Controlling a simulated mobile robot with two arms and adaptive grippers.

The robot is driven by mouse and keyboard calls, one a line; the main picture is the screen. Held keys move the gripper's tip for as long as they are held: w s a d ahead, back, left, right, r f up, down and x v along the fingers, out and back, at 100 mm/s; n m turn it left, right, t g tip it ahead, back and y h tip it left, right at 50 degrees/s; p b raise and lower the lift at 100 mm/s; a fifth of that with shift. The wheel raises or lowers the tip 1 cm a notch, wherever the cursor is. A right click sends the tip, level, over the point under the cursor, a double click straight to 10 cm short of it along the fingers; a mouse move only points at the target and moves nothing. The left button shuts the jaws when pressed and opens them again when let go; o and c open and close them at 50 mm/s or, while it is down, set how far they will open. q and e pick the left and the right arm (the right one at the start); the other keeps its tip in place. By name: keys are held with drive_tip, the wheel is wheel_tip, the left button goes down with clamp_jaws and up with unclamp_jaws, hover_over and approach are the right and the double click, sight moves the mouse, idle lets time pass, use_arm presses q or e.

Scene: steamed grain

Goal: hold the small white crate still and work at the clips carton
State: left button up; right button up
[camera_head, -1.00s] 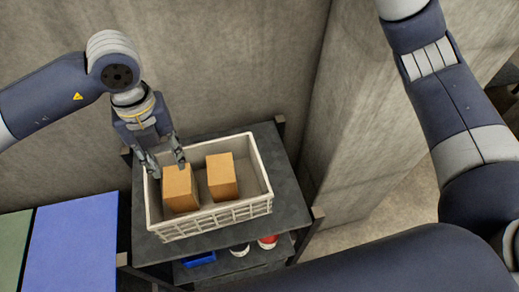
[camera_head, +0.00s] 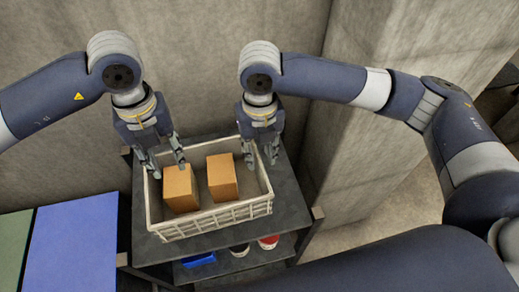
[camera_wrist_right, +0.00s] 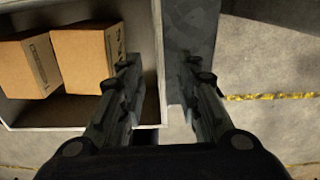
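The small white crate (camera_head: 215,217) stands on a dark shelf top. It holds two brown cartons, a left one (camera_head: 180,190) and a right one (camera_head: 222,178); I cannot read which is the clips carton. Both cartons also show in the right wrist view, the nearer one (camera_wrist_right: 82,60) beside the farther one (camera_wrist_right: 28,66). My left gripper (camera_head: 167,168) is open at the crate's back left, close to the left carton. My right gripper (camera_head: 262,161) is open at the crate's right wall; in the wrist view its fingers are on either side of that wall (camera_wrist_right: 159,60).
The dark shelf top (camera_head: 292,205) has a bare strip right of the crate. A blue bin (camera_head: 199,259) and red and white items (camera_head: 268,241) sit on the level below. A blue surface (camera_head: 72,245) lies at left. Concrete walls stand behind and at right.

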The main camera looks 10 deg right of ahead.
sight(260, 176)
wheel_tip(260, 176, down, 11)
drive_tip(key=shift+r, duration=0.1)
idle(0.3)
clamp_jaws()
